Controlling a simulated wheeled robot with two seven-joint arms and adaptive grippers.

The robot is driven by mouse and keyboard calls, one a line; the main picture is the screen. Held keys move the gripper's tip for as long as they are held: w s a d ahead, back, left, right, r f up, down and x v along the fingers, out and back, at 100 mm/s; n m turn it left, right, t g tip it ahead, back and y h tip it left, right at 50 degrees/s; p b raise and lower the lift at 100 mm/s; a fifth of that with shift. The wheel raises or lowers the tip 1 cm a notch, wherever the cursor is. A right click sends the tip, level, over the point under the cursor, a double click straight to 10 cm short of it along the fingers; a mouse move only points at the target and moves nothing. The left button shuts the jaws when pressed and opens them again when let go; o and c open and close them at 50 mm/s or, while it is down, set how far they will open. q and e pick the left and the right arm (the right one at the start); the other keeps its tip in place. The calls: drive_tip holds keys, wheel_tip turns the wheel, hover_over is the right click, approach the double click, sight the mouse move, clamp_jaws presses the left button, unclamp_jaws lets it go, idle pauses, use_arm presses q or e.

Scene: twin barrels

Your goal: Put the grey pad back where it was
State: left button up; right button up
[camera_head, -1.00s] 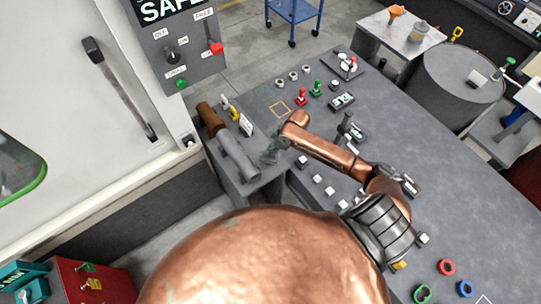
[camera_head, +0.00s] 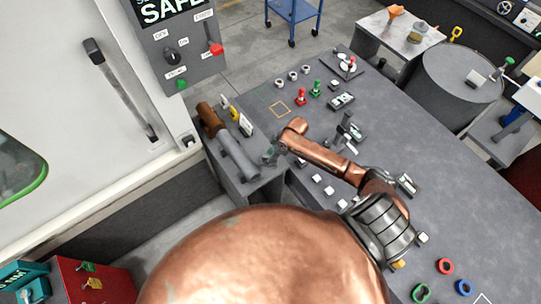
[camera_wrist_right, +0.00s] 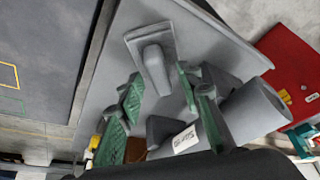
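The grey pad (camera_wrist_right: 136,40), a flat block with a raised rounded grip, lies on a grey side surface in the right wrist view. My right gripper (camera_wrist_right: 160,80) has two green ridged fingers set well apart. The pad's grip lies in line with the gap, near the fingertips. Bare space shows on both sides of the grip, and I see no contact. In the head view my right gripper (camera_head: 270,154) hangs over the end of the small grey side table, and the pad cannot be made out there. My left gripper is not in view.
A grey cylinder (camera_head: 238,158) and a brown one (camera_head: 209,117) lie beside my right gripper. A yellow outlined square (camera_head: 280,109) is empty on the main table (camera_head: 440,190). Red and green knobbed pieces (camera_head: 301,97) and several white blocks stand around it.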

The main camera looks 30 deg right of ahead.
drive_tip(key=shift+d+r, duration=0.1)
drive_tip(key=shift+r, duration=0.05)
drive_tip(key=b+v, duration=0.1)
drive_tip(key=v, duration=1)
drive_tip(key=shift+s+r, duration=0.2)
drive_tip(key=shift+r, duration=0.15)
